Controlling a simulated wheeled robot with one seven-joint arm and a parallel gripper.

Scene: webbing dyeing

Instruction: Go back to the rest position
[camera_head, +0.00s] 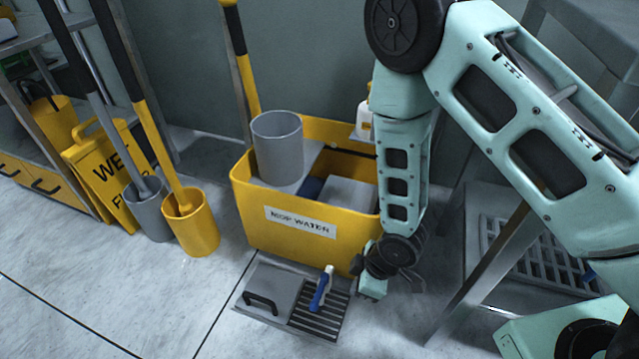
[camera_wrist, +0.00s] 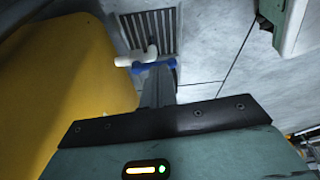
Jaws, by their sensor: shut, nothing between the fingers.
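My gripper shows in the wrist view (camera_wrist: 158,78) as one dark narrow pair of fingers, pressed together and empty. In the head view my arm reaches down at the right of the yellow mop bucket (camera_head: 315,250), with its end low beside the bucket's front right corner; the fingertips are hard to make out there.
The bucket, labelled "MOP WATER", holds a grey cylinder (camera_head: 277,146). A yellow pail (camera_head: 193,230), a grey pail (camera_head: 152,214) and a yellow wet-floor sign (camera_head: 95,172) stand at left. A metal frame (camera_head: 490,260) stands at right. The front left floor is clear.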

